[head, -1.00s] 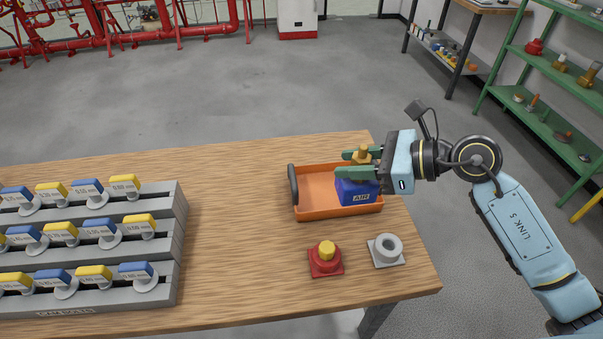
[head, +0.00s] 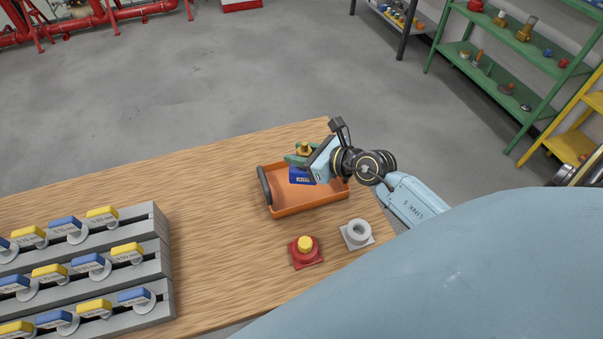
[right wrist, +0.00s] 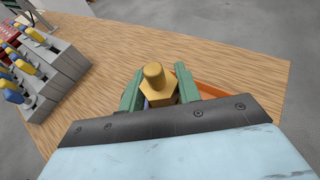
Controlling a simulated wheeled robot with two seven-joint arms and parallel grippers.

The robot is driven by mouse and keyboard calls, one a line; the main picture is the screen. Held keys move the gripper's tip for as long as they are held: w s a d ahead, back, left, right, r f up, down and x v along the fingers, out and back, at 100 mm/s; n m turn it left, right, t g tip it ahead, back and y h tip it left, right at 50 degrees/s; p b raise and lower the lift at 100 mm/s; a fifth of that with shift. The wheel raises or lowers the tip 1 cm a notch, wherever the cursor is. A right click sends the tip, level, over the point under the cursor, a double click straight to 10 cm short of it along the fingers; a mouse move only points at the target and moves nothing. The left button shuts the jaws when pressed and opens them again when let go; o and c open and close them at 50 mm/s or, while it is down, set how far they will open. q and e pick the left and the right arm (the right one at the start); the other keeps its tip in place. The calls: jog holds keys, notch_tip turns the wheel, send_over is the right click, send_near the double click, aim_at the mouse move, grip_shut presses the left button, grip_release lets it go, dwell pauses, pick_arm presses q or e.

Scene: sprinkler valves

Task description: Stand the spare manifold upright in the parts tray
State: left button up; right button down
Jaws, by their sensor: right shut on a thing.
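The spare manifold is a blue block (head: 300,176) with a brass fitting on top (head: 304,148). My right gripper (head: 297,158) is shut on it from the right, its green fingers either side of the brass part. The right wrist view shows the brass fitting (right wrist: 154,84) between the fingers (right wrist: 158,76). The manifold looks upright, over the far half of the orange parts tray (head: 310,201). Whether its base touches the tray floor, I cannot tell. The gripper hides part of its right side. My left gripper is out of view.
A red base with a yellow knob (head: 305,251) and a grey ring on a plate (head: 357,233) stand in front of the tray. Stepped grey racks with blue and yellow valve handles (head: 150,270) fill the left. Bare wood lies between racks and tray.

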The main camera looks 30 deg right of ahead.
aim_at(300, 174)
notch_tip(300, 174, down, 8)
jog(key=b, duration=0.3)
jog(key=shift+w, duration=0.15)
jog(key=c, duration=1.4)
grip_release()
jog(key=shift+f, duration=0.15)
jog(key=o, duration=0.4)
jog(key=shift+r, duration=0.2)
jog(key=v, duration=1.2)
